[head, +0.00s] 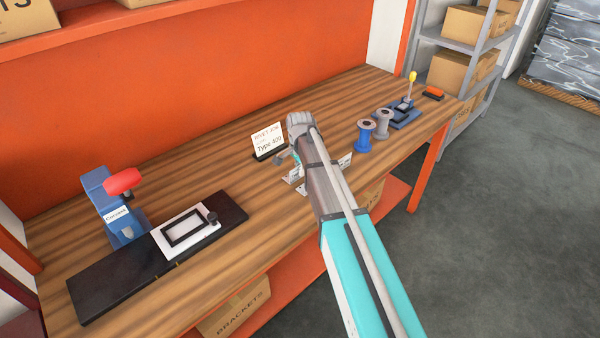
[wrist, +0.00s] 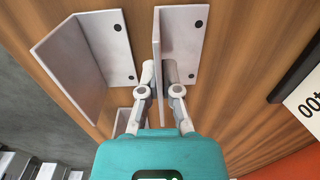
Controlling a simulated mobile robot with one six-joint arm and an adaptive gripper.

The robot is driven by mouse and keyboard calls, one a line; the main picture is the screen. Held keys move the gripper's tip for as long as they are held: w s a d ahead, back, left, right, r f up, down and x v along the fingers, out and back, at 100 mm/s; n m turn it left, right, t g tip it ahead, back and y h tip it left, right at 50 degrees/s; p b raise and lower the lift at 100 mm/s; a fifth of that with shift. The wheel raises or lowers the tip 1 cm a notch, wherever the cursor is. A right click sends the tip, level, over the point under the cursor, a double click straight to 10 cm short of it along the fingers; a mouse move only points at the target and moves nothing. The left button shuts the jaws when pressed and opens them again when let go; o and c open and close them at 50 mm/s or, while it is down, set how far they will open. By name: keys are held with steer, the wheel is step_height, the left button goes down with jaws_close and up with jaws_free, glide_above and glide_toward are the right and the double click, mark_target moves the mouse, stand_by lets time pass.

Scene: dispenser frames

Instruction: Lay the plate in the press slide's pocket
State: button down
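The press slide (head: 206,227) is a white block with a black-rimmed rectangular pocket (head: 183,234). It sits on a black rail at the left of the bench, and the pocket looks empty. My gripper (wrist: 159,73) is at the middle of the bench, mostly hidden behind my arm in the head view. In the wrist view its fingers are close together, one on each side of the upright wall of a white L-shaped plate (wrist: 182,50), and look shut on it. A similar white L-shaped plate (wrist: 108,45) stands apart to the left.
A blue press with a red knob (head: 123,181) stands behind the rail. A job card (head: 267,139) stands beyond my gripper. Blue and grey spools (head: 365,131) and a small blue lever device (head: 404,113) are to the right. Bare wood lies between the rail and my arm.

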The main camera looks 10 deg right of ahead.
steer(key=shift+f, duration=0.1)
steer(key=c, duration=0.8)
jaws_free()
step_height(320, 180, up, 12)
steer(key=p, duration=1.2)
steer(key=shift+s, duration=0.1)
stand_by(0.5)
